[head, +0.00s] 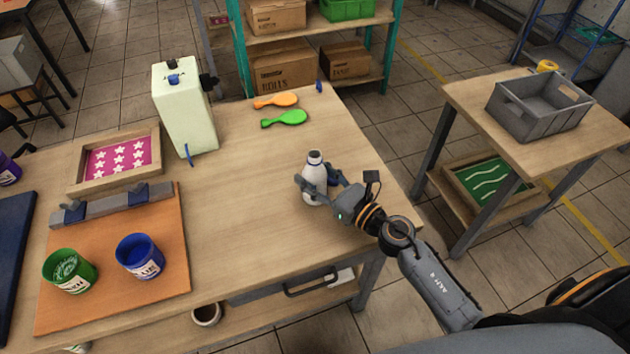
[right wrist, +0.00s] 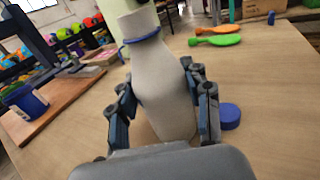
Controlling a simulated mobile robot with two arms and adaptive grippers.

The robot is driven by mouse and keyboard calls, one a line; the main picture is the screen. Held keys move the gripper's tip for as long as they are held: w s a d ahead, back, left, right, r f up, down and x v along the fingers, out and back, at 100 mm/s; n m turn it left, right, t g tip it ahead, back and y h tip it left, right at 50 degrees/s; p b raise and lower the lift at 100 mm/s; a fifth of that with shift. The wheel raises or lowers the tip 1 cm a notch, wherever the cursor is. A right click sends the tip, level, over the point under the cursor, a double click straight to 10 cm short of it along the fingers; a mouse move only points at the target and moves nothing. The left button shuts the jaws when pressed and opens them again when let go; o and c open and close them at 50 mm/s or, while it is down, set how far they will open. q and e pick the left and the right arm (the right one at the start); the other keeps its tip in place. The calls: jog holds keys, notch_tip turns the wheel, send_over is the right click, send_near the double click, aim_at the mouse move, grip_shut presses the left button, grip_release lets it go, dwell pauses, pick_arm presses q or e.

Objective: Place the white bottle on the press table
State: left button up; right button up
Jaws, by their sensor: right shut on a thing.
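The white bottle (head: 315,168) stands upright on the right part of the wooden press table (head: 240,225). My right gripper (head: 321,187) is shut around the bottle's body from the right. In the right wrist view the white bottle (right wrist: 160,80) fills the middle, with the fingers of my right gripper (right wrist: 162,100) on either side of it. The bottle's base is hidden behind the gripper there, so contact with the table is hard to tell. My left gripper is not in view.
An orange board (head: 165,270) holds a green pot (head: 70,272) and a blue pot (head: 139,257). A blue cap (right wrist: 229,116) lies beside the bottle.

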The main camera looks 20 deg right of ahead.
jog(key=shift+f, duration=0.15)
jog(key=o, duration=1.3)
jog(key=shift+r, duration=0.25)
jog(key=b+v, duration=0.1)
jog(key=v, duration=0.2)
jog(key=b+v, duration=0.1)
jog(key=v, duration=0.3)
jog(key=b+v, duration=0.1)
jog(key=v, duration=0.2)
jog(key=shift+s+d+f+b, duration=0.1)
jog(key=shift+s+f+b, duration=0.2)
jog(key=shift+f, duration=0.05)
jog(key=shift+s+d+r, duration=0.2)
jog(key=shift+s+d, duration=0.15)
jog(key=shift+s, duration=0.3)
